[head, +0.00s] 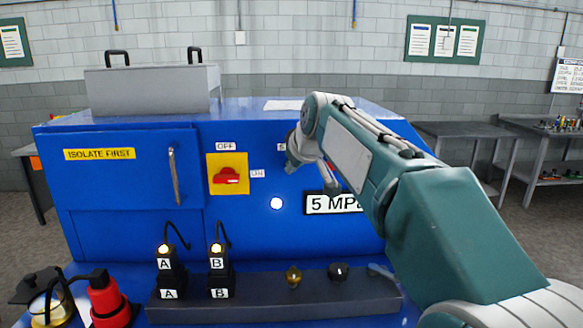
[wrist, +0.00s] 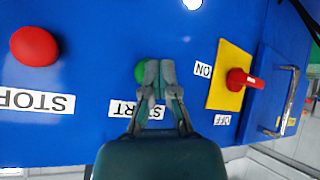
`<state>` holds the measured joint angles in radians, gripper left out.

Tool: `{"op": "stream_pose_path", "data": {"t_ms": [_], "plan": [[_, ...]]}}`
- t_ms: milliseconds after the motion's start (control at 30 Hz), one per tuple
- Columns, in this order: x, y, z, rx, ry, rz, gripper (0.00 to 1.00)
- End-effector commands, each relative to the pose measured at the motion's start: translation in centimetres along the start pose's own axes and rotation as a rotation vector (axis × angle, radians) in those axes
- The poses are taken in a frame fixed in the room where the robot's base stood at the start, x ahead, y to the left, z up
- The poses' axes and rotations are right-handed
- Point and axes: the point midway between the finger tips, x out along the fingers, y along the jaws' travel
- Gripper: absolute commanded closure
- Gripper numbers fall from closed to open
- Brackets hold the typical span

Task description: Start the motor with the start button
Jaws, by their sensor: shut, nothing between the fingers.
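The green start button (wrist: 140,71) is on the blue panel (wrist: 80,100) in the wrist view, partly hidden behind my fingers. Its START label (wrist: 122,109) is upside down there and partly covered. My gripper (wrist: 161,68) is shut and empty, its tips over the right part of the button; I cannot tell whether they touch it. In the head view my gripper (head: 298,160) is in front of the panel, and the start button is hidden by my arm. The red STOP button (wrist: 34,46) is left of the start button in the wrist view.
The red rotary switch (head: 227,177) on its yellow plate has its handle lying horizontal, toward ON. A white lamp (head: 277,203) glows below. Lit plugs A (head: 165,262) and B (head: 217,262) stand on a dark rail (head: 255,310) in front.

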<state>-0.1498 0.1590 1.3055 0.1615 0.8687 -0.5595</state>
Motion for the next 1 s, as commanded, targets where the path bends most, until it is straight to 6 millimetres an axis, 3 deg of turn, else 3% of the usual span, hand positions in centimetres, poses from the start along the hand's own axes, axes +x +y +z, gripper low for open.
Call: {"op": "stream_pose_path", "data": {"t_ms": [1000], "plan": [[-1.4, -1.0, 1.0, 0.0, 0.0, 0.0, 1.0]]}}
